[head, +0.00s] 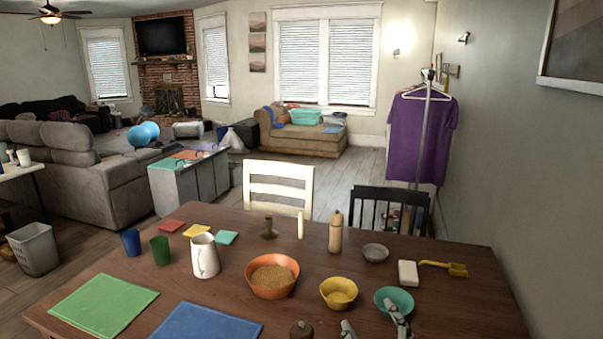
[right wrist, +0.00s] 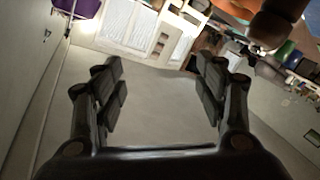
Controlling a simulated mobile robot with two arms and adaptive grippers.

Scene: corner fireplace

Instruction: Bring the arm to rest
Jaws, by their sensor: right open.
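My right gripper (head: 372,322) shows at the bottom edge of the head view, in front of the teal bowl (head: 404,296). One finger overlaps that bowl in the picture; whether it touches cannot be told. In the right wrist view the two fingers of the right gripper (right wrist: 160,78) stand wide apart with nothing between them. The room appears upside down there, and a plain pale surface fills the space between and beyond the fingers. My left gripper is in neither view.
The wooden table (head: 450,312) holds an orange bowl (head: 272,290), a yellow bowl (head: 338,302), a white pitcher (head: 204,262), a wooden mill (head: 335,236), a white block (head: 408,273) and a yellow brush (head: 445,267). Bare tabletop lies at the right.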

